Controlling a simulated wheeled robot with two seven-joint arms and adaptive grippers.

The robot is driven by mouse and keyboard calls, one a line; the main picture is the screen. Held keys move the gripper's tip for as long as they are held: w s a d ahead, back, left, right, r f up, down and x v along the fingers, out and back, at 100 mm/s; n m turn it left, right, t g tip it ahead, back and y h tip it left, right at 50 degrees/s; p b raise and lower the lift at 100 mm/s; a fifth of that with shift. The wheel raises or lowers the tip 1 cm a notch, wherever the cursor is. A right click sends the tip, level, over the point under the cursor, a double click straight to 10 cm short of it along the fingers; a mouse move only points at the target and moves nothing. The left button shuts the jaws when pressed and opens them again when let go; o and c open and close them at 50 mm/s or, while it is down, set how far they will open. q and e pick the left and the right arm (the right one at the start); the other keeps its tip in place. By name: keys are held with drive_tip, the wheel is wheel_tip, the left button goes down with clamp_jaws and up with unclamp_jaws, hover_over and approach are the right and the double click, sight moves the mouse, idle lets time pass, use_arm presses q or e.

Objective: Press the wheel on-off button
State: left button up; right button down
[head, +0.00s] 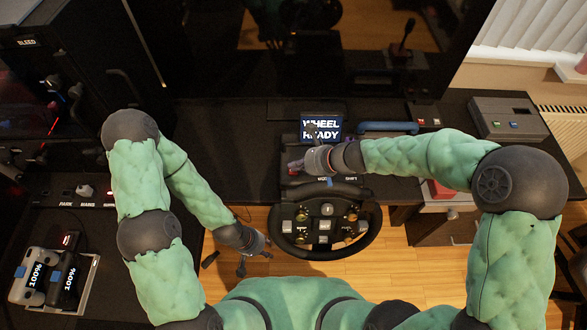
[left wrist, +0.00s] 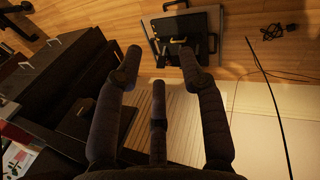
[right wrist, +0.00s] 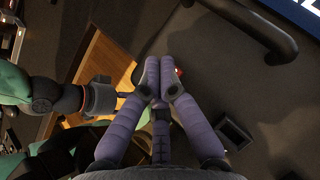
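The black racing wheel (head: 366,237), with several coloured buttons on its face, is at the centre of the head view. Behind it a small screen (head: 322,124) reads "WHEEL READY". My right gripper (head: 298,165) is over the wheel base, left of its middle. In the right wrist view its fingertips (right wrist: 160,72) are together, with nothing seen between them. A small red spot (right wrist: 179,72), possibly the on-off button, shows right beside them, partly hidden; I cannot tell whether they touch. My left gripper (head: 255,258) hangs open and empty, left of the wheel, above the floor.
A blue bar handle (head: 388,127) lies right of the screen. A grey box with buttons (head: 508,118) is at the right end of the dark desk. Two controllers marked 100% (head: 50,278) sit at the lower left. A large dark monitor (head: 300,60) stands behind.

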drive_tip(key=shift+r, duration=0.3)
wheel_tip(320, 180, up, 6)
drive_tip(key=p, duration=0.6)
idle(0.6)
